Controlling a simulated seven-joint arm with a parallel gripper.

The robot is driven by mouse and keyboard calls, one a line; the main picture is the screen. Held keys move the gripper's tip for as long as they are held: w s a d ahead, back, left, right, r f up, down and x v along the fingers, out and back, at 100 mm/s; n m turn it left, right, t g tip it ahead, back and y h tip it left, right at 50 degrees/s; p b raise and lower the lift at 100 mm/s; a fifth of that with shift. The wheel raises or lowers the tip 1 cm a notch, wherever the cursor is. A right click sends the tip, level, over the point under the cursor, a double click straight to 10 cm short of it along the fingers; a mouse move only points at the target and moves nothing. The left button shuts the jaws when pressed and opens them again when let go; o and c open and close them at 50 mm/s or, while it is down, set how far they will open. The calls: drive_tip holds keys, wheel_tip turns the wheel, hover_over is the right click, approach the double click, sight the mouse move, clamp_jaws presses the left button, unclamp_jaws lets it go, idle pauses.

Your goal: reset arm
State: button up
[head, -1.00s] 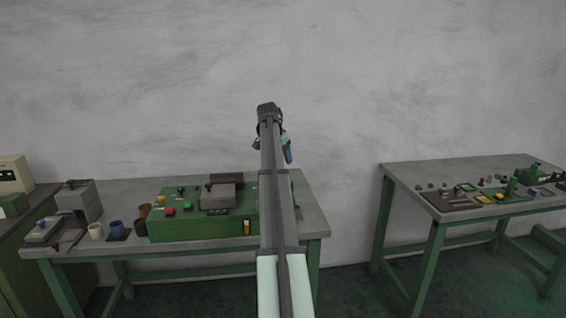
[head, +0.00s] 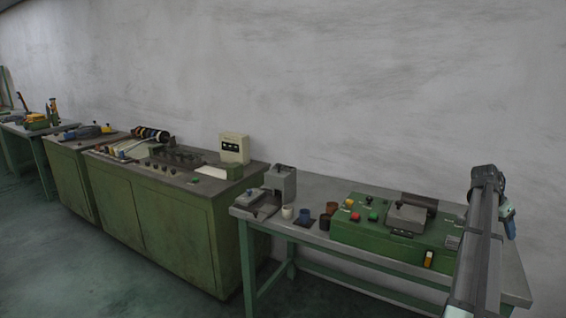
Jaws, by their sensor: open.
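My arm rises from the bottom right of the head view, in front of the right end of a grey-topped table (head: 325,188). My gripper (head: 509,222) shows as a small dark and blue part at the arm's far end, on the right. It is open, and I see nothing held in it. Its fingers are too small to make out clearly. The arm hides part of the table's right end.
A green machine box (head: 395,228) with red and green buttons stands on the table. Small cups (head: 305,216) and a grey device (head: 281,182) stand left of it. A green cabinet bench (head: 165,218) lies further left. The floor (head: 110,285) in front is clear.

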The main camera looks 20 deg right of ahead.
drive_tip(key=s+a+f+n+g, duration=0.2)
drive_tip(key=s+a+f, duration=0.4)
drive_tip(key=s+f, duration=0.25)
drive_tip(key=w+a+f+n+t+y, duration=0.1)
drive_tip(key=w+a+f+n, duration=0.3)
drive_tip(key=a+f, duration=0.95)
drive_tip(key=w+a+f+n+y, duration=0.1)
drive_tip(key=w+a+f+n, duration=0.2)
drive_tip(key=a+f, duration=1.05)
drive_tip(key=s+a+f+n+y, duration=0.1)
drive_tip(key=s+a+f+n, duration=0.15)
drive_tip(key=a+f, duration=0.5)
drive_tip(key=s+a+f+n+y, duration=0.1)
drive_tip(key=s+a+f, duration=0.2)
drive_tip(key=a+f, duration=0.45)
drive_tip(key=s+a+f+n+g, duration=0.1)
drive_tip(key=s+a+f, duration=0.2)
drive_tip(key=s+a, duration=0.4)
drive_tip(key=s+a+f+n+g+y, duration=0.1)
drive_tip(key=s+a+f, duration=0.2)
drive_tip(key=s+a, duration=0.4)
drive_tip(key=s+a+f+n+g, duration=0.1)
drive_tip(key=s+a+f+n, duration=0.1)
drive_tip(key=s+a+f, duration=0.2)
drive_tip(key=s+a, duration=0.3)
drive_tip(key=shift+s+g, duration=0.3)
drive_tip(key=shift+g, duration=0.1)
